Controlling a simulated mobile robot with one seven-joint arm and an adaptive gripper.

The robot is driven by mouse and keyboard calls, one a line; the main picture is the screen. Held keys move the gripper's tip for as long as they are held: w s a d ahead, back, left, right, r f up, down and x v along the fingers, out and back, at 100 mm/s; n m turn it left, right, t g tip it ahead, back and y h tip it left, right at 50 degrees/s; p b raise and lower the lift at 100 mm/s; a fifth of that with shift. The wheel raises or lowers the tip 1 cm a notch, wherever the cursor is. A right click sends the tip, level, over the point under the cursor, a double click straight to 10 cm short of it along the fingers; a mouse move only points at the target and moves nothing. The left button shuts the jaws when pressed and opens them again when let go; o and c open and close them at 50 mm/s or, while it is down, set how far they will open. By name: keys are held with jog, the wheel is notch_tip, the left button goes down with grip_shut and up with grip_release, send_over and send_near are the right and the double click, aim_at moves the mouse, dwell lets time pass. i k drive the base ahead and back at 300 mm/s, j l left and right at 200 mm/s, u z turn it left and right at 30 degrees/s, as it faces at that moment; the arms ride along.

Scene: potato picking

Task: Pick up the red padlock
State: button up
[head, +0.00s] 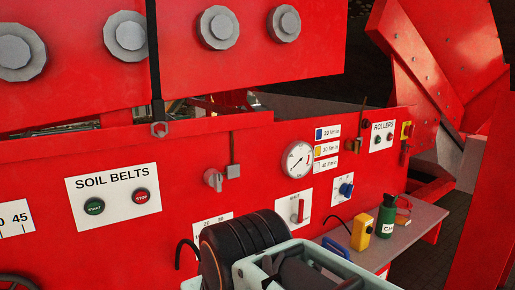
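A small red-orange item (403,204) with a tan part below it lies at the right end of the grey shelf (417,229), just right of a green bottle. It may be the red padlock, but it is too small and partly covered to tell. Another small dark red piece (404,156) hangs on the red panel below a yellow-backed switch; I cannot tell if it is a lock. Pale and black parts of my arm fill the bottom middle. No gripper fingers can be made out.
The green bottle (386,220), a yellow box (361,232) with a black cable and a blue item (336,248) stand along the shelf. The red machine panel (258,163) behind carries a gauge (297,159), knobs and buttons. My arm hides the shelf's near left part.

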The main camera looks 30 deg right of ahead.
aim_at(404, 157)
jog(key=z, duration=2.1)
jog(key=i+l+u, duration=0.15)
jog(key=i+l, duration=0.5)
jog(key=i+l+u, duration=0.1)
jog(key=i+l, duration=0.6)
jog(key=i+l+u, duration=0.15)
jog(key=i+l, duration=0.5)
jog(key=l, duration=0.15)
jog(key=i+l+u, duration=0.4)
jog(key=i, duration=0.15)
jog(key=i+j+u, duration=0.1)
jog(key=u, duration=0.15)
